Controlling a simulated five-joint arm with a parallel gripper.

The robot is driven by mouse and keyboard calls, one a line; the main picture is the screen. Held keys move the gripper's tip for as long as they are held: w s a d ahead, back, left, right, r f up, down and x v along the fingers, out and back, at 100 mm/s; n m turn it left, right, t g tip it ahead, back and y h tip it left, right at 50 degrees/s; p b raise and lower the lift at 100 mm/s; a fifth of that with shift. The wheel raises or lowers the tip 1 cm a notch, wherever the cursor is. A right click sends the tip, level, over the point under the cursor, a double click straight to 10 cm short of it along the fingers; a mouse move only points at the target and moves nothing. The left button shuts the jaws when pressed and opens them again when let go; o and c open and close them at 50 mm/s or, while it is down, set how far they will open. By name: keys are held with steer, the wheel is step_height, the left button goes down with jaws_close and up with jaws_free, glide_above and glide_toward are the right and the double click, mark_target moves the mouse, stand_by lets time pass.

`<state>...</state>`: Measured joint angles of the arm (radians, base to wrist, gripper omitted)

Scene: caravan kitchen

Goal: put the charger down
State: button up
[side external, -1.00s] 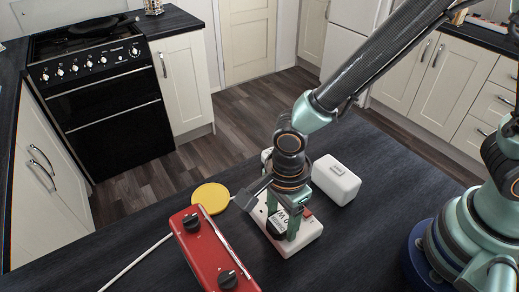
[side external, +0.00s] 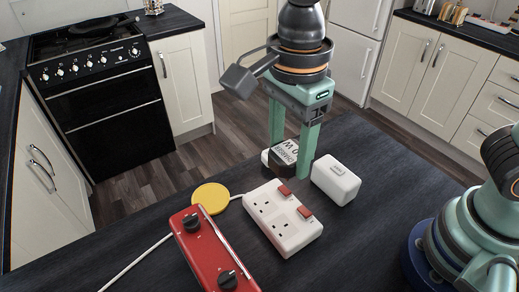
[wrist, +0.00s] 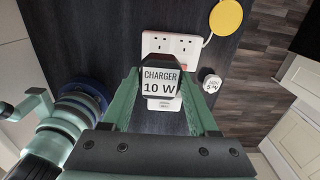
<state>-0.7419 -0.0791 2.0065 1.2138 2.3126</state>
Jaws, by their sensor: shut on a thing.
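The charger (side external: 286,154) is a dark block with a white label. The label reads "CHARGER 10 W" in the wrist view (wrist: 161,83). My gripper (side external: 291,158) is shut on it, with one green finger on each side. It holds the charger in the air beyond the white socket strip (side external: 284,222), apart from it. The strip (wrist: 171,44) shows two bare sockets and two red switches in the side view. The charger's underside is hidden.
A white box (side external: 336,180) stands right of my gripper. A small white block marked "5 W" (wrist: 211,83) shows in the wrist view. A yellow disc (side external: 211,198) with a white cable and a red box with knobs (side external: 213,250) lie left. The dark worktop (side external: 370,230) is clear at front right.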

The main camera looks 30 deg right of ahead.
steer(key=shift+r, duration=0.5)
steer(key=shift+w+a+r, duration=0.15)
steer(key=shift+w+r, duration=0.1)
steer(key=w+a, duration=0.4)
steer(key=w, duration=0.5)
glide_above(211, 197)
step_height(211, 197, down, 21)
steer(key=shift+f, duration=0.15)
steer(key=o, duration=1.4)
steer(key=shift+c, duration=0.2)
